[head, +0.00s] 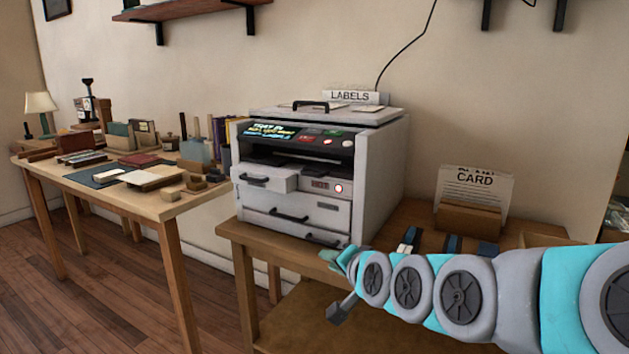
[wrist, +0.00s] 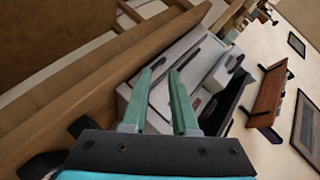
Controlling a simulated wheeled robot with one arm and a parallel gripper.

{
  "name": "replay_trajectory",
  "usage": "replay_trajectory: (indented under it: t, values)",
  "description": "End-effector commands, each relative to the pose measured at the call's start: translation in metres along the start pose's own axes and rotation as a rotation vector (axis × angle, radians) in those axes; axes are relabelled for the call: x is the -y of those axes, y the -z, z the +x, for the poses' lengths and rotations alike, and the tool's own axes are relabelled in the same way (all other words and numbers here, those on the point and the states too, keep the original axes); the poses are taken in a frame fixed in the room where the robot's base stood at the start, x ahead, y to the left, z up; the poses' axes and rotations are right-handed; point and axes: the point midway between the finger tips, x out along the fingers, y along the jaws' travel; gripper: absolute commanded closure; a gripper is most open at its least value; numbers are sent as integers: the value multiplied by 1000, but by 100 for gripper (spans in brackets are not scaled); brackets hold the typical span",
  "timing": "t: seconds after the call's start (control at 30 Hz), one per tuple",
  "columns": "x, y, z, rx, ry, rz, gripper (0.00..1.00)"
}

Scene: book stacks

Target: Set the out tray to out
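The grey-white label printer (head: 375,175) stands on a wooden stand. Its upper left tray (head: 268,180) juts out from the front. A wide drawer (head: 325,213) with a dark handle is below it, and a lower drawer (head: 283,227) is at the bottom, partly hidden by my arm. I cannot tell by label which is the out tray. My gripper (head: 338,258) is in front of the printer's lower right corner. In the tilted wrist view my gripper (wrist: 159,75) has its two teal fingers apart with nothing between them, pointing at the printer front (wrist: 172,55).
A card holder (head: 470,217) stands right of the printer on the stand (head: 415,215). Small dark-blue items lie in front of it, near my arm. A wooden table (head: 150,205) with books and boxes is on the left. The floor between is clear.

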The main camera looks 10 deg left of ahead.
Motion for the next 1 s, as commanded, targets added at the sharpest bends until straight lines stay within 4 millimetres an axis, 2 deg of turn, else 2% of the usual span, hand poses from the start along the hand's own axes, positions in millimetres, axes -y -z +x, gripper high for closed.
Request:
replay_trajectory:
  t: [0.03,0.13,0.2,0.3,0.43,0.63,1.0]
  values:
    - [19,10,13,-43,74,62,73]
    - [55,36,28,-135,217,190,73]
    - [74,52,33,-188,303,272,73]
    - [90,70,37,-243,394,364,73]
    - [101,84,37,-286,465,429,73]
    - [109,93,43,-299,486,447,73]
    - [126,110,85,-296,480,444,73]
